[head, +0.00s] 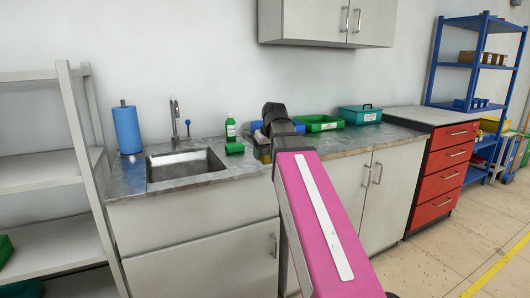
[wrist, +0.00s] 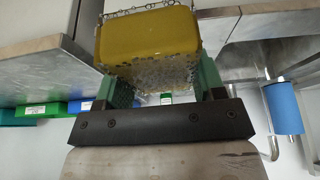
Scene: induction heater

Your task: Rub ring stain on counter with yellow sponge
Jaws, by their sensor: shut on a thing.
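My gripper (wrist: 165,82) is shut on the yellow sponge (wrist: 145,35), which sits between its two green fingers in the wrist view. The sponge has a smooth yellow face and a rough, speckled grey-yellow face. In the head view my gripper is at the counter's front, right of the sink, mostly hidden behind my black wrist and pink arm. A sliver of yellow shows there beside the wrist. The steel counter (head: 126,183) runs along the wall. I cannot make out the ring stain in either view. I cannot tell whether the sponge touches the counter.
A sink (head: 185,164) with a tap (head: 175,122) lies left of my gripper. A blue roll (head: 127,130), a green bottle (head: 230,130), a green item (head: 234,149), a green bin (head: 320,123) and a teal box (head: 359,115) stand on the counter. A cabinet (head: 325,20) hangs above.

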